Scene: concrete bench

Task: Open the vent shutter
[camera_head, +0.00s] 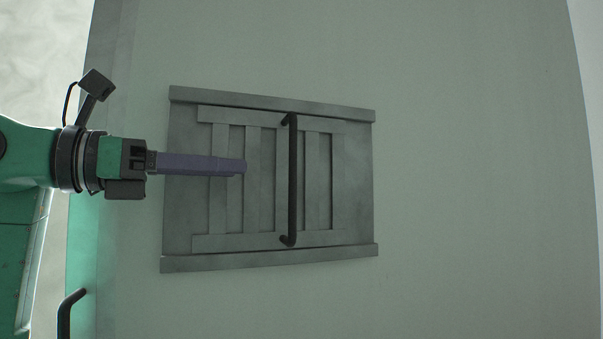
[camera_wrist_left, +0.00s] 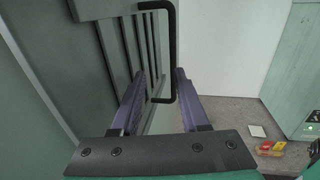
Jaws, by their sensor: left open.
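The vent shutter (camera_head: 220,241) is a grey slatted panel between an upper and a lower rail on a pale green wall face. Its upright black bar handle (camera_head: 292,180) stands out from the panel, right of its middle. My left gripper (camera_head: 245,167) reaches in from the left in front of the slats, its tips left of the handle and apart from it. In the left wrist view the gripper (camera_wrist_left: 159,75) is open with nothing held, and the handle (camera_wrist_left: 171,50) shows beyond and between the fingertips. My right gripper is in neither view.
The pale green face (camera_head: 470,170) right of the shutter is clear. In the left wrist view, a grey floor (camera_wrist_left: 232,112) lies below, with small red and yellow things (camera_wrist_left: 271,149), a white square (camera_wrist_left: 258,131) and a green cabinet (camera_wrist_left: 299,80) at the right.

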